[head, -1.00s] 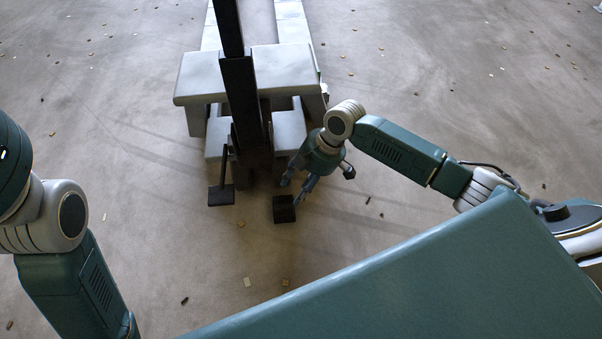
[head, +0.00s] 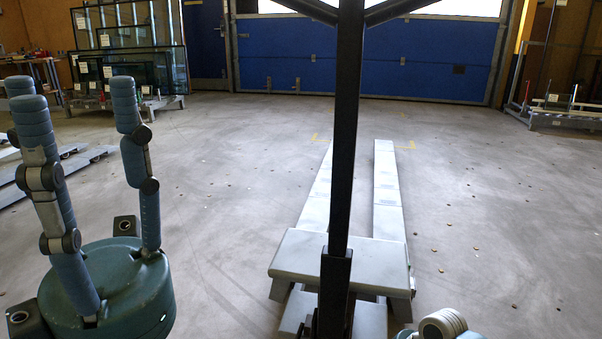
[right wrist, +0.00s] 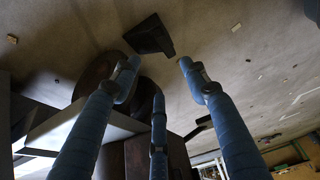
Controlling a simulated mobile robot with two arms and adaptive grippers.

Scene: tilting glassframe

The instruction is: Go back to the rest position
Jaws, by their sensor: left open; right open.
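My left gripper (head: 75,88) stands upright at the left of the head view. Its blue-padded fingers point up, spread apart, with nothing between them. My right gripper (right wrist: 158,72) shows in the right wrist view with its fingers apart and empty. A black pedal-like plate (right wrist: 150,36) lies just beyond its fingertips; I cannot tell if they touch. In the head view only a joint of my right arm (head: 442,324) shows at the bottom edge, beside the grey lift truck (head: 340,256). The right fingers are out of that view.
A black mast (head: 345,150) rises in front of me, with two pale forks (head: 388,190) reaching away. A blue door (head: 370,60) closes the back. Glass panes on a rack (head: 130,70) stand back left, another rack (head: 565,115) back right. Open floor (head: 500,220) lies right.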

